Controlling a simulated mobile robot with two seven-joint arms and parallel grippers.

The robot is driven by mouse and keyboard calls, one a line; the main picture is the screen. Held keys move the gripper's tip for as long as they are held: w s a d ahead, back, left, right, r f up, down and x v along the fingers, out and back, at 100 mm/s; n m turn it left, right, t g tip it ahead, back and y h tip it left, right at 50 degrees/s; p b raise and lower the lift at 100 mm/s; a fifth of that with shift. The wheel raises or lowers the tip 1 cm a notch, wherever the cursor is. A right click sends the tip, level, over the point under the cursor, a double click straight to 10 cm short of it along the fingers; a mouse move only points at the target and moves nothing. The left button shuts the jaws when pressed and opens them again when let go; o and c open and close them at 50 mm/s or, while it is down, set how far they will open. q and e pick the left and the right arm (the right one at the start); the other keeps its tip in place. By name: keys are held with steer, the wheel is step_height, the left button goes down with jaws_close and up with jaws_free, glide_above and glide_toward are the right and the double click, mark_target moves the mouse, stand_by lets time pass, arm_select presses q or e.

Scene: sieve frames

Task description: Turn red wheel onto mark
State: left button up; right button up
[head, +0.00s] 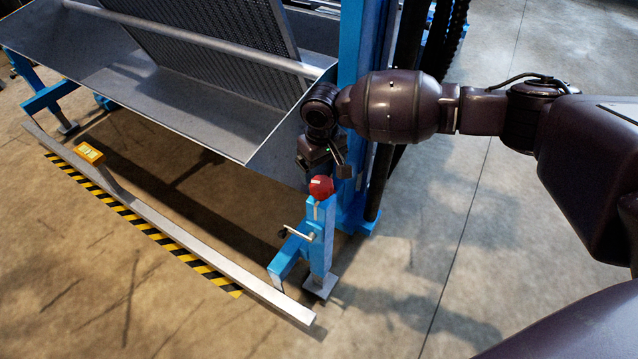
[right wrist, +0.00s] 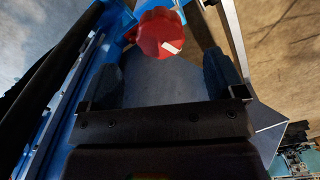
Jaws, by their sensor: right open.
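The red wheel (head: 320,188) sits on top of a blue post (head: 318,235) at the front right corner of the sieve frame. In the right wrist view the red wheel (right wrist: 160,34) has a lobed rim and a white stripe on its face, toward its lower right. My right gripper (head: 325,165) is just above and behind the wheel in the head view. In the right wrist view its two fingers (right wrist: 173,75) are apart, with the wheel beyond their tips and nothing between them. I cannot make out a separate mark. My left gripper is out of view.
A grey metal trough (head: 190,120) with a perforated screen (head: 215,40) lies left of the wheel. A tall blue column (head: 352,50) stands behind it. A crank handle (head: 298,233) sticks out below the wheel. A grey floor rail (head: 200,242) runs along the front. Floor at right is clear.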

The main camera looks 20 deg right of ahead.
mark_target(322, 183)
step_height(322, 183, down, 6)
steer(key=shift+f+b, duration=0.1)
steer(key=shift+b, duration=0.7)
steer(key=shift+f, duration=0.45)
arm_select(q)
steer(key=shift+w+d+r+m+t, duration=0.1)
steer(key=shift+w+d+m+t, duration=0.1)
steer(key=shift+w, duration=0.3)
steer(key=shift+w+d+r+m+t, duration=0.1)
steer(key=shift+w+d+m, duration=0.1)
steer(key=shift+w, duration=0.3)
